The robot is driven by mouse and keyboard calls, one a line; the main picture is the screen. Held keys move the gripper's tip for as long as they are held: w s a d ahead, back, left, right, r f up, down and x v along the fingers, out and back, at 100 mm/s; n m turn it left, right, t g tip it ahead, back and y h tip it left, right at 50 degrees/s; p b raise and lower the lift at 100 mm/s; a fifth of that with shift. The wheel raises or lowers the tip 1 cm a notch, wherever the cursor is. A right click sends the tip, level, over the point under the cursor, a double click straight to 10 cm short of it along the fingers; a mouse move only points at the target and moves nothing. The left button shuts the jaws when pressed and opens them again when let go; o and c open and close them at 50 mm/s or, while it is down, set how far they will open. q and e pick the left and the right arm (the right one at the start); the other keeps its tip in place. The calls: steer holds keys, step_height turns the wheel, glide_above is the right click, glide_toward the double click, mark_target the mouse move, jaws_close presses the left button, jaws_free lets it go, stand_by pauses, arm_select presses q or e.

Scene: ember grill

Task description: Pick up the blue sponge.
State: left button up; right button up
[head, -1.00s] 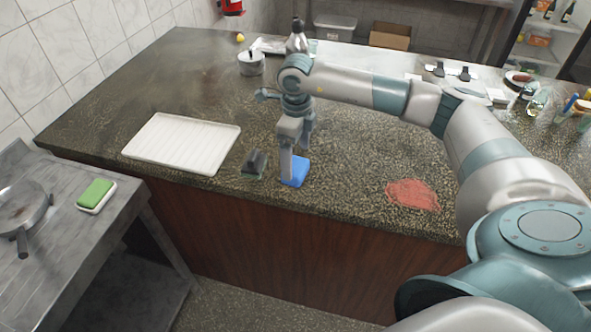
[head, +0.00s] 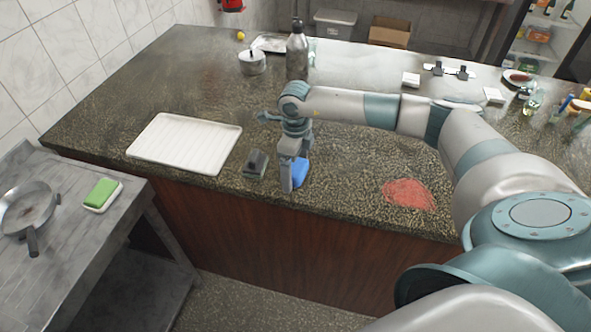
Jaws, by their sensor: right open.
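The blue sponge (head: 300,173) lies on the dark stone counter near its front edge. My right gripper (head: 287,187) reaches down at the sponge from above, its fingers in front of the sponge's left part and hiding some of it. The gripper is open. I cannot tell whether the fingers touch the sponge or stand around it. My left gripper is not in view.
A dark grey block-like object (head: 255,164) stands close left of the sponge. A white ribbed tray (head: 186,143) lies farther left. A red patch (head: 409,194) is to the right. A green sponge (head: 102,192) and a pan (head: 28,207) sit on the metal table.

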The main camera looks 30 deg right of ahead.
mark_target(297, 168)
steer(key=c, duration=1.1)
steer(key=shift+r, duration=0.1)
steer(key=shift+r+b, duration=0.85)
steer(key=shift+b, duration=0.05)
steer(key=shift+s+r+b, duration=0.25)
steer(key=shift+r+b, duration=0.5)
steer(key=shift+r, duration=0.35)
steer(key=s+r+b, duration=0.1)
steer(key=s+r, duration=0.1)
steer(key=s, duration=0.1)
steer(key=s+r+b, duration=0.2)
steer(key=s, duration=0.2)
steer(key=s+r+b, duration=0.1)
steer(key=s+r, duration=0.2)
steer(key=s, duration=0.1)
steer(key=shift+s+d+b, duration=0.1)
steer(key=shift+d+b, duration=0.15)
steer(key=shift+b, duration=0.1)
